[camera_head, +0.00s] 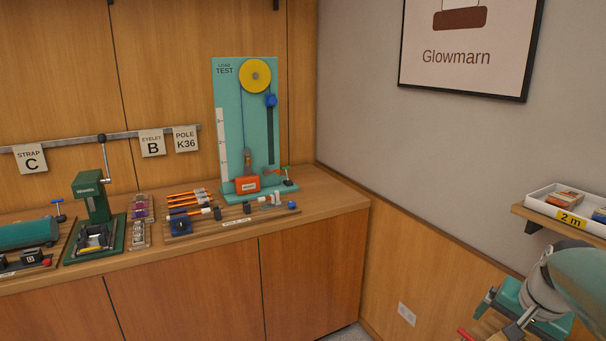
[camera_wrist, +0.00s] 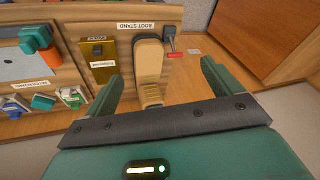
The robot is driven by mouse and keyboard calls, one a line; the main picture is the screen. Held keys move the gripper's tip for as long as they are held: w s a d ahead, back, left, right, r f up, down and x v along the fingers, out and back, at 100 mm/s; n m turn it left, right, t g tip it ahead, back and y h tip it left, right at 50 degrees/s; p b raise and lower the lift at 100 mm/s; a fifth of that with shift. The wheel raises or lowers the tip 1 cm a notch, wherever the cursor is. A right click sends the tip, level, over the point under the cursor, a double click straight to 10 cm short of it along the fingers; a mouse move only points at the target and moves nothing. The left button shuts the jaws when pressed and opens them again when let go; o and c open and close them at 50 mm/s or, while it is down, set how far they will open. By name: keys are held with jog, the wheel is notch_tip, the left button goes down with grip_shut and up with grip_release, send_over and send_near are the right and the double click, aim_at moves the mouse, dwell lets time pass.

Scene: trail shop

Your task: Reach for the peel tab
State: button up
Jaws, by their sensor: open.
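My gripper (camera_wrist: 161,72) is open in the wrist view, its two green fingers apart with nothing held between them. A tan upright piece (camera_wrist: 149,62) on the boot stand shows between and beyond the fingers. I cannot pick out the peel tab for certain in either view. At the left of the wrist view, a grey square patch (camera_wrist: 22,62) lies on a wooden board, with teal and orange clamps around it. In the head view, part of my arm is at the lower right, and whether the gripper is open is unclear there.
A small lever with a red tag (camera_wrist: 175,55) stands right of the tan piece. A brass plate (camera_wrist: 97,62) is left of it. In the head view, a load test stand (camera_head: 243,130) and a green press (camera_head: 92,195) stand on the wooden counter. A white tray (camera_head: 566,222) sits on a right shelf.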

jog(key=s+d+f+m+g+h, duration=0.1)
jog(key=s+d+f+m, duration=0.25)
jog(key=d, duration=0.85)
jog(key=s+d+f+m+g+h, duration=0.1)
jog(key=s+d+f+m+g, duration=0.2)
jog(key=d, duration=0.9)
jog(key=s+d+f+m+h, duration=0.1)
jog(key=s+d+f+m, duration=0.25)
jog(key=d, duration=0.75)
jog(key=shift+s+d+f, duration=0.1)
jog(key=shift+f, duration=2.05)
jog(key=shift+s+d+f, duration=0.1)
jog(key=shift+f, duration=2.05)
jog(key=shift+f, duration=0.1)
